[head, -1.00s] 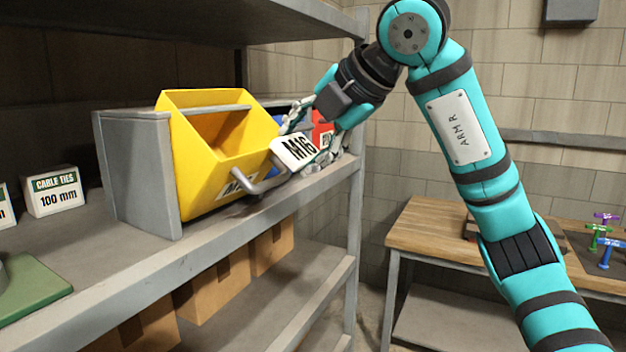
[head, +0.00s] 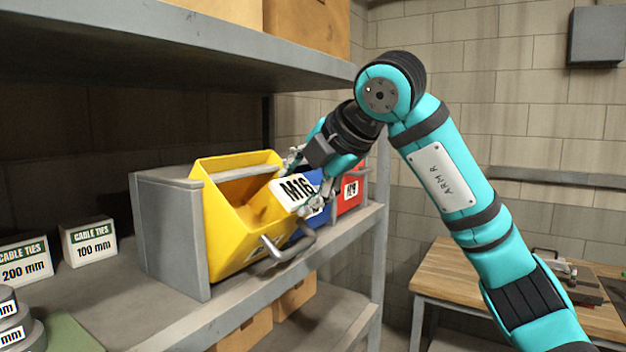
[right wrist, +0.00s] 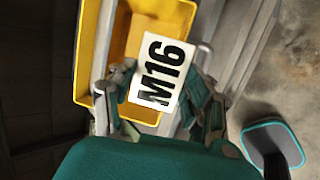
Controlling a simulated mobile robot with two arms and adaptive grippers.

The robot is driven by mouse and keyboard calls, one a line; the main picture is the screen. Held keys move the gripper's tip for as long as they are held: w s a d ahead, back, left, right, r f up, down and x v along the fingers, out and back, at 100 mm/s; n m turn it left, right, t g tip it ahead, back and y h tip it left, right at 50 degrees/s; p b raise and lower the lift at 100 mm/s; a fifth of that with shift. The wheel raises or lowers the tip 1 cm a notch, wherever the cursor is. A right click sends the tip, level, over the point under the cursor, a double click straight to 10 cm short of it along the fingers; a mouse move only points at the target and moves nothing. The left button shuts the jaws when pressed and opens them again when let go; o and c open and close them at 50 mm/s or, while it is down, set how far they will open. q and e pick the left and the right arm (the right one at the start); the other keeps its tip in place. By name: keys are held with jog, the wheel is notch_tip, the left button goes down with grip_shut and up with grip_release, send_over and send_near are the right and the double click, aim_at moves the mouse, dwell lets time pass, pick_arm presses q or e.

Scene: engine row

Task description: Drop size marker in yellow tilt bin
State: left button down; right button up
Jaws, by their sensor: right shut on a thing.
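The size marker (head: 293,191) is a white card reading M16. My right gripper (head: 309,190) is shut on it and holds it at the right side of the yellow tilt bin's opening. The yellow tilt bin (head: 225,225) is tilted open on the shelf, with a grey bar across its top and a grey handle in front. In the right wrist view the marker (right wrist: 161,75) lies between the fingers (right wrist: 160,100), partly over the yellow bin (right wrist: 88,60). I cannot tell how far above the bin it is. My left gripper is not in view.
A blue bin (head: 309,228) and a red bin (head: 352,190) stand right of the yellow one. Cable tie boxes (head: 90,242) stand on the shelf at left. An upper shelf (head: 230,50) hangs above. A wooden table (head: 450,275) is at right.

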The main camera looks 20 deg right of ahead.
jog(key=shift+w+a+r, duration=0.2)
jog(key=shift+w+a, duration=0.05)
jog(key=shift+w+a+r, duration=0.4)
jog(key=shift+w+a, duration=0.1)
jog(key=shift+w, duration=0.15)
jog(key=shift+w+a+r, duration=0.35)
jog(key=shift+w+a, duration=0.1)
jog(key=shift+w, duration=0.15)
jog(key=o, duration=1.2)
jog(key=v, duration=1.2)
